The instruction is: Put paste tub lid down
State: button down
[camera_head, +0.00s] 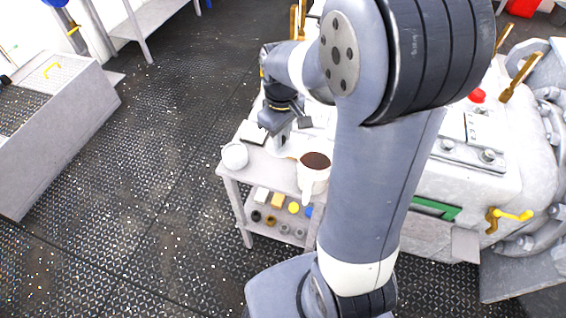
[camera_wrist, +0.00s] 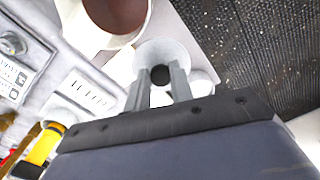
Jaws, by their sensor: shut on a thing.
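A white tub with brown paste (camera_head: 314,162) stands open on a small shelf cart (camera_head: 262,170), right of my gripper (camera_head: 284,130). The tub also shows at the top of the wrist view (camera_wrist: 92,28). In the wrist view, my gripper (camera_wrist: 158,88) is shut on the black knob of a pale round lid (camera_wrist: 164,50). The lid is beside the tub, over the light cart top. I cannot tell whether it touches the surface. In the head view the lid is mostly hidden by my gripper and hard to make out.
A white round vessel (camera_head: 235,156) stands at the cart's left corner; small coloured items (camera_head: 277,201) sit on the lower shelf. A large white machine (camera_head: 470,140) with a yellow-handled valve (camera_head: 510,215) is to the right. Open riveted floor (camera_head: 150,160) lies left.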

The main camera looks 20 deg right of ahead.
notch_tip(320, 180, down, 12)
jog(key=shift+r+b, duration=0.1)
jog(key=shift+b, duration=0.45)
jog(key=c, duration=1.2)
grip_release()
jog(key=shift+c, duration=0.2)
notch_tip(320, 180, up, 12)
jog(key=shift+r+p, duration=0.1)
jog(key=shift+p, duration=0.55)
jog(key=shift+f+b, duration=0.45)
jog(key=shift+f, duration=3.75)
jog(key=shift+f, duration=0.15)
